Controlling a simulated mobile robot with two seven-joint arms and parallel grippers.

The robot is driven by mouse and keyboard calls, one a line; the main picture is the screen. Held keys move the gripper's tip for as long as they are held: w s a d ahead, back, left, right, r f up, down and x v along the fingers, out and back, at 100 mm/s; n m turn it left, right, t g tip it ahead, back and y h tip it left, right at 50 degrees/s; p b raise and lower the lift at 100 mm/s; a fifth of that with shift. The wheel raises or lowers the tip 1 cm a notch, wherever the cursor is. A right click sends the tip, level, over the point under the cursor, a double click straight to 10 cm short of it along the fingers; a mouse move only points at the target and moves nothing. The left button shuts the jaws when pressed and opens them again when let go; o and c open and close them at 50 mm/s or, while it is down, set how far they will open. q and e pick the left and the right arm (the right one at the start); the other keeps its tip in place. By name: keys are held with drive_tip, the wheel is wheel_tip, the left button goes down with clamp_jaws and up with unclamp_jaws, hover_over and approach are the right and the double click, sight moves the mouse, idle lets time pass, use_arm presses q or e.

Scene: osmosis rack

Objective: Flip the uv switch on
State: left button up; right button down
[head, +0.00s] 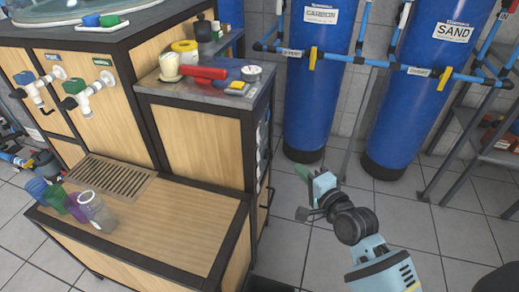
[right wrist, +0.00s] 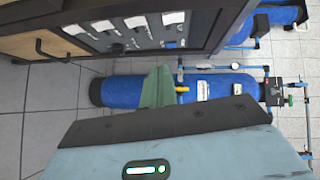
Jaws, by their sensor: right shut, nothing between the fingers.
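The switch panel (right wrist: 128,35) is on the side of the wooden cabinet (head: 198,143). In the right wrist view it is a grey plate with several white labels and small switches, at the top and turned on its side. The labels are too small to read, so I cannot tell which switch is the uv one or how it is set. In the head view the panel (head: 262,140) shows only edge-on. My right gripper (head: 303,173) is shut and empty, to the right of the cabinet side and apart from it. Its green fingers (right wrist: 158,88) are together. My left gripper is out of view.
Blue tanks labelled carbon (head: 318,80) and sand (head: 425,85) stand behind my right gripper, with blue pipes (head: 390,65) across them. A metal shelf (head: 485,145) is at the right. The tiled floor (head: 430,225) is open in front of the tanks.

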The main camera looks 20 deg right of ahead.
drive_tip(key=shift+w+r, duration=0.6)
drive_tip(key=shift+w, duration=0.05)
drive_tip(key=shift+w, duration=0.1)
drive_tip(key=b, duration=0.2)
approach(257, 135)
drive_tip(key=w+d+f, duration=0.3)
drive_tip(key=w+d, duration=0.1)
drive_tip(key=shift+w+a+f, duration=0.2)
drive_tip(key=shift+w+a, duration=1.4)
drive_tip(key=shift+a, duration=0.2)
